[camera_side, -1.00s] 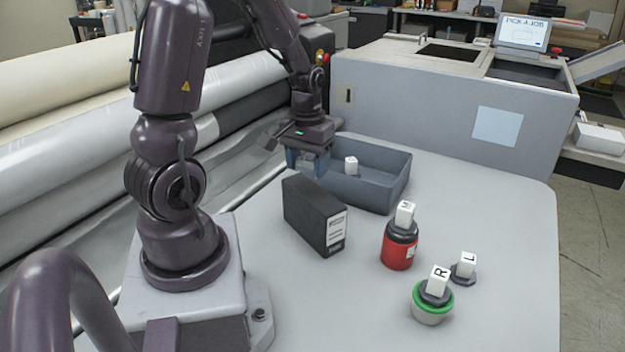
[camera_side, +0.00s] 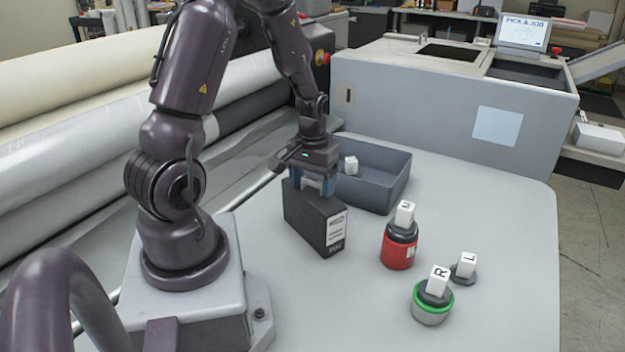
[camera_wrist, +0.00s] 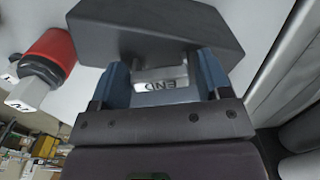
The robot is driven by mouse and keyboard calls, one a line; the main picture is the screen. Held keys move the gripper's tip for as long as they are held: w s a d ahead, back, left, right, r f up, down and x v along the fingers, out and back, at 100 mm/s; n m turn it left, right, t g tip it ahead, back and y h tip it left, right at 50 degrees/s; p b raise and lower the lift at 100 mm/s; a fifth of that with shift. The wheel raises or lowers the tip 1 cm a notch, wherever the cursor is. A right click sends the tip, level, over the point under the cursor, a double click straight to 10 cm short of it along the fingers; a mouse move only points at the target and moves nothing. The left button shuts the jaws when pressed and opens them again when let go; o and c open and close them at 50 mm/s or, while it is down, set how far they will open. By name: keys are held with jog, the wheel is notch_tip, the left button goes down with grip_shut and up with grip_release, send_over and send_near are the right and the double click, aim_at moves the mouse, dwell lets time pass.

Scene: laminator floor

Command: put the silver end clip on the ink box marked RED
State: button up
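The silver end clip (camera_wrist: 160,80), lettered END, sits between the blue fingers of my gripper (camera_side: 314,186). In the wrist view my gripper (camera_wrist: 162,88) is shut on it. A black ink box (camera_side: 308,214) stands on the table with a white label on its near end; the print is too small to read. It fills the top of the wrist view (camera_wrist: 155,28). My gripper is over the box's far end, with the clip at or just above its top. I cannot tell whether clip and box touch.
A grey open tray (camera_side: 392,187) behind the box holds a white cube (camera_side: 351,165). To the right stand a red bottle (camera_side: 398,252), a green-ringed jar (camera_side: 431,310) with an R cube, and an L cube (camera_side: 467,263) on a dark disc. The right table edge is clear.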

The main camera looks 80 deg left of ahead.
aim_at(313, 179)
jog(key=shift+o, duration=0.5)
jog(key=shift+r, duration=0.15)
notch_tip(313, 179, up, 12)
jog(key=s+d+r+m+t, duration=0.2)
jog(key=d+r+m, duration=0.2)
jog(key=d, duration=0.6)
jog(key=s+d+r+m+t, duration=0.2)
jog(key=d+r+m, duration=0.3)
jog(key=d, duration=0.5)
jog(key=shift+s+r+t, duration=0.4)
jog(key=shift+r+t, duration=0.4)
jog(key=shift+d, duration=0.1)
